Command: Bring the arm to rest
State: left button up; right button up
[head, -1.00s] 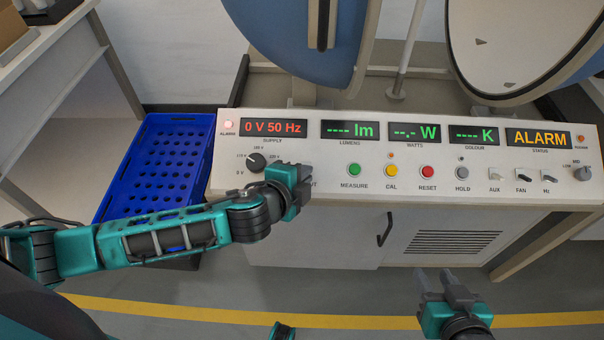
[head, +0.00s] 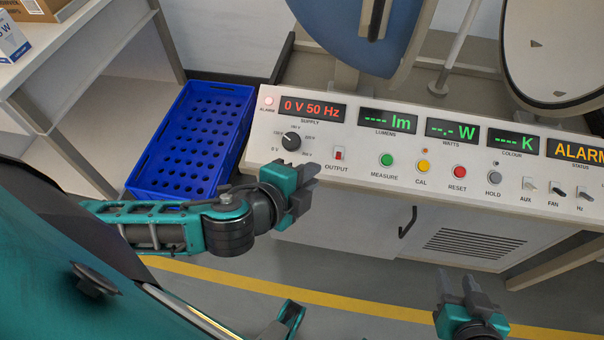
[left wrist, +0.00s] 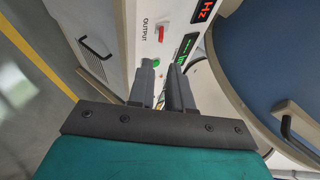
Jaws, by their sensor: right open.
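My left gripper (head: 312,182) is in front of the console's lower front edge, below the red OUTPUT switch (head: 339,154), and apart from the controls. In the left wrist view its two grey fingers (left wrist: 162,75) have a narrow gap between them and hold nothing; the OUTPUT switch (left wrist: 161,34) shows beyond them. My right gripper (head: 462,285) is low in the head view, open and empty, in front of the console cabinet.
The console (head: 270,140) reads 0 V 50 Hz and ALARM, with a lit alarm lamp (head: 269,101). A supply knob (head: 291,140) and several buttons line the panel. A blue crate (head: 187,190) stands to its left, beside a table (head: 90,60). Open floor lies in front.

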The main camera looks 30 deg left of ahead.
pick_arm(q)
jog(key=shift+v, duration=0.95)
pick_arm(e)
jog(key=shift+s+f, duration=0.15)
jog(key=shift+r, duration=0.2)
pick_arm(q)
notch_tip(320, 180, down, 6)
jog(key=s+a+n+g+p, duration=0.1)
jog(key=n+p, duration=0.5)
jog(key=n, duration=0.9)
jog(key=shift+s+a+f, duration=0.2)
jog(key=shift+s+a, duration=0.4)
jog(key=shift+s, duration=0.1)
pick_arm(e)
jog(key=r, duration=0.1)
jog(key=d+r, duration=0.1)
jog(key=r, duration=0.1)
jog(key=shift+s+d+r+h, duration=0.1)
jog(key=shift+s+d+h, duration=0.25)
jog(key=shift+d+h, duration=0.05)
jog(key=shift+a, duration=0.1)
